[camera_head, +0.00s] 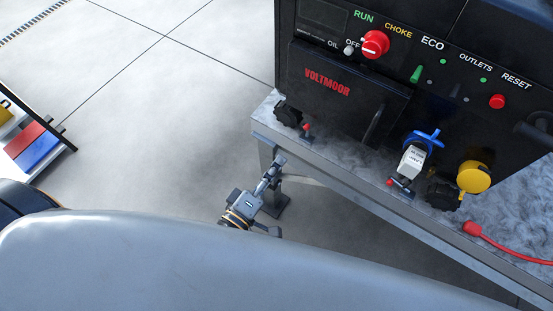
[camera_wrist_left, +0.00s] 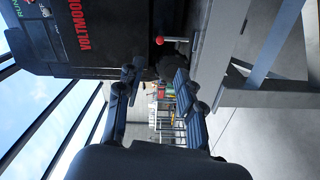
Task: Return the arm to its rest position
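My left gripper (camera_head: 275,168) is in the middle of the head view, just off the front left corner of the metal table (camera_head: 335,180). In the left wrist view its two fingers (camera_wrist_left: 155,80) stand apart with nothing between them, so it is open and empty. The large grey rounded shape across the bottom of the head view hides most of the arm. My right gripper is in neither view.
A red cable plug (camera_head: 472,228) lies at right. Coloured bins (camera_head: 38,150) stand at far left. Open floor (camera_head: 150,110) lies between.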

